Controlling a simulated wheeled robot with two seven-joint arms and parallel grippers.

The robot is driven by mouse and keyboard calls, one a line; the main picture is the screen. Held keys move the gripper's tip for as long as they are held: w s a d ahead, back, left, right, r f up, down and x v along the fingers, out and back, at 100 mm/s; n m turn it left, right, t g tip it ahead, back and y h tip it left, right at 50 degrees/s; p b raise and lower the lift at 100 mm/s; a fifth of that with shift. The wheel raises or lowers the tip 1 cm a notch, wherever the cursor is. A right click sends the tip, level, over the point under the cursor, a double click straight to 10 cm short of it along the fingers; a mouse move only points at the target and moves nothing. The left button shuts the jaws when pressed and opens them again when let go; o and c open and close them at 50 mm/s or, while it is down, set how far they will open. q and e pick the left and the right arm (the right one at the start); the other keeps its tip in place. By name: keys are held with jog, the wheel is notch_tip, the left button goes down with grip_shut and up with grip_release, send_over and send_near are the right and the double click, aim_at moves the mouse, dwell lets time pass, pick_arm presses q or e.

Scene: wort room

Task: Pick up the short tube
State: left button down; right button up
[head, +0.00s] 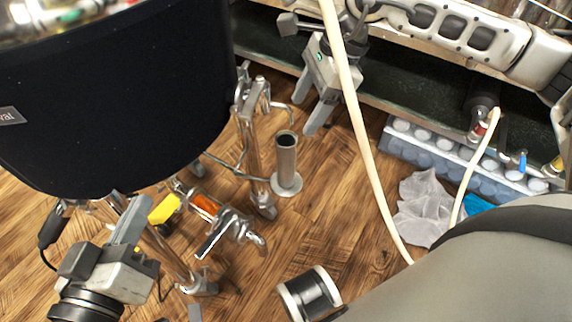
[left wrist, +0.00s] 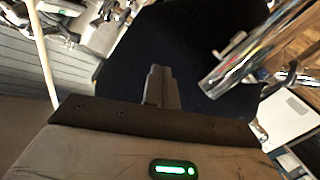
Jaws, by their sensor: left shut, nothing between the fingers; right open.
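A short grey metal tube (head: 286,155) with a round flange at its foot stands upright on the wooden floor, in the middle of the head view. Its open top faces up. My right gripper (head: 306,110) is above and slightly right of it in the picture, open and empty, fingers pointing down, apart from the tube. My left gripper (head: 132,220) is at the lower left, below the black kettle, well left of the tube. Its fingers are shut with nothing between them. In the left wrist view the shut fingers (left wrist: 161,88) show against the dark kettle.
The black kettle (head: 110,100) on metal legs fills the upper left. A metal fitting with an orange part (head: 205,205) lies near its legs. A pale hose (head: 350,95) hangs right of my right gripper. A black-and-white cylinder (head: 310,295) and crumpled plastic (head: 425,205) are nearby.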

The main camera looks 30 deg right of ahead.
aim_at(287, 138)
jog(key=b+x, duration=0.1)
jog(key=x, duration=0.2)
jog(key=shift+a+f, duration=0.2)
jog(key=shift+f, duration=0.05)
jog(key=shift+b+x, duration=0.7)
jog(key=shift+x, duration=0.5)
jog(key=shift+w+a+f, duration=0.1)
jog(key=shift+a+f, duration=0.1)
jog(key=shift+a, duration=0.05)
pick_arm(q)
jog(key=r, duration=0.1)
jog(key=w+r+m+t, duration=0.1)
jog(key=r+t+h, duration=0.1)
jog(key=shift+w+a+r+m, duration=0.15)
jog(key=shift+w+a+m, duration=0.1)
jog(key=shift+w+m, duration=0.1)
pick_arm(e)
jog(key=c, duration=1.4)
